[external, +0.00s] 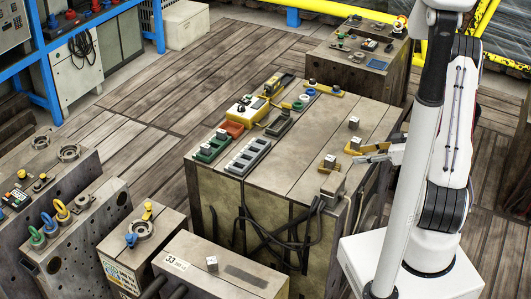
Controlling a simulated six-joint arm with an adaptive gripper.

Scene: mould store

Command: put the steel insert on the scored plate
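Several small steel cubes look alike, and I cannot tell which is the steel insert. One cube (355,142) is at the tip of my gripper (362,153); whether the fingers are closed on it or just beside it is not clear. Another cube (330,160) sits on a yellow piece just left of the gripper, and one (353,122) stands alone behind it. A further cube (212,262) stands on the low front block, left of a dark rough patch (245,276). I cannot tell for sure which surface is the scored plate.
The large worktop (290,145) holds a green tray (212,147), a grey slotted block (247,156) and a yellow device (247,109) at its left and back. Its right middle is mostly clear. Dark cables (285,235) hang down its front. Other blocks stand around it.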

